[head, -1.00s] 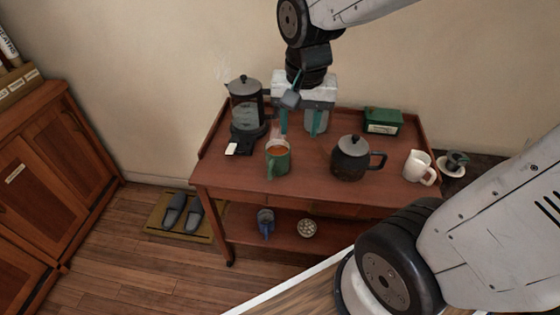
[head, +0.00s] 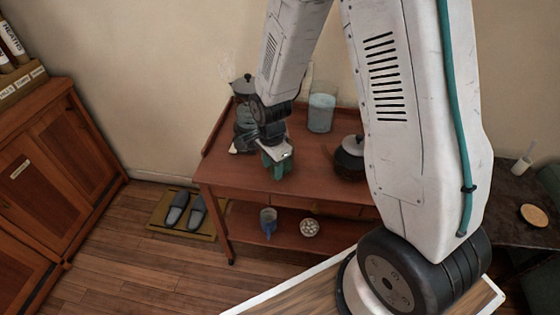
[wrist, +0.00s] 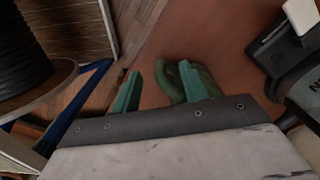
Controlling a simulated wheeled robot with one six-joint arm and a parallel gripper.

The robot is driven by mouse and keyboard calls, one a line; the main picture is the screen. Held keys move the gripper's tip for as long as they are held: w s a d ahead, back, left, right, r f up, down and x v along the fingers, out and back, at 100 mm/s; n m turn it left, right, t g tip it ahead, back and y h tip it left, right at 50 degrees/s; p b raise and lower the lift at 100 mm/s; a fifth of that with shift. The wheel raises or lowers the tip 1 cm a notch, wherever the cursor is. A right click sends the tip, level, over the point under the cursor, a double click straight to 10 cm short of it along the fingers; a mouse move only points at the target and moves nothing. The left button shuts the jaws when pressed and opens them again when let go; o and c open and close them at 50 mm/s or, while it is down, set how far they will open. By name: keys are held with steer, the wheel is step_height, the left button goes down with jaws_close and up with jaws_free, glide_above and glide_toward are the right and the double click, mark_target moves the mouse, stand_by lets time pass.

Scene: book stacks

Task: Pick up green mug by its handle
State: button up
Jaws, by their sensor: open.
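The green mug's curved handle (wrist: 168,88) shows in the wrist view between the two teal fingers of my gripper (wrist: 160,68), closer to the right finger. The mug's body (wrist: 206,78) lies just beyond and right of that finger, partly hidden by it. The fingers are apart, and the handle is not clamped. In the head view, my gripper (head: 274,160) is low over the left front part of the wooden cart (head: 235,170). My gripper and wrist cover most of the mug there. Whether a finger touches the mug, I cannot tell.
A dark coffee press (head: 243,88) stands behind my wrist. A clear glass jar (head: 321,113) and a black teapot (head: 349,157) stand to the right, the teapot partly behind my arm. A blue mug (head: 267,220) and a bowl (head: 309,228) sit on the lower shelf.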

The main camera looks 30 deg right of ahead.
steer(key=f, duration=0.4)
steer(key=shift+w+f, duration=0.2)
jaws_close()
